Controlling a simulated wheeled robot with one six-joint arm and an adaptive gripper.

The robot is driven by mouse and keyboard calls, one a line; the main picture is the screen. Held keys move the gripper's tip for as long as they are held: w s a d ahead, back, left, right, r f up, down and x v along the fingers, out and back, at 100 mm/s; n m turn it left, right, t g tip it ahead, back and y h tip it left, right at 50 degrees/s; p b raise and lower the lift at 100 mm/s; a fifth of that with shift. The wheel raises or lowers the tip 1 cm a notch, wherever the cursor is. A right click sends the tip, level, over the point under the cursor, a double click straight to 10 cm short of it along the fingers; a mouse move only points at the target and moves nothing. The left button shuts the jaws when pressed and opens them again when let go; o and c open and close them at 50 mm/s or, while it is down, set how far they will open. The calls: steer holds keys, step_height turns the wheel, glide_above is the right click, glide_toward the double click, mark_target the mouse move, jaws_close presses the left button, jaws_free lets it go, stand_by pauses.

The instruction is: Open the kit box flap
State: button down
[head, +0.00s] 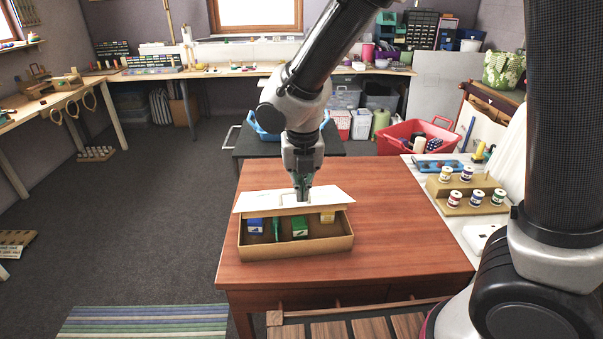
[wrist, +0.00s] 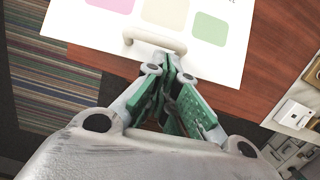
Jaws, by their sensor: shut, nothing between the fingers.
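The kit box (head: 300,247) is a shallow tan box on the brown table, with blue, green and yellow items visible inside. Its white flap (head: 262,201) is raised at the far side, leaving the inside exposed. In the wrist view the flap (wrist: 225,62) shows pink, cream and green patches and a pale loop handle (wrist: 153,40) near its edge. My gripper (head: 303,196) is over the flap in the head view. In the wrist view its green-padded fingers (wrist: 168,72) are shut and empty, close beside the handle. I cannot tell whether they touch it.
The wooden table (head: 400,250) is clear right of the box. Thread spools on a tan stand (head: 462,190) are on the right-hand surface. A red basket (head: 415,133) and a blue bin (head: 262,132) are behind the table.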

steer(key=shift+w+f, duration=0.2)
steer(key=shift+f, duration=1)
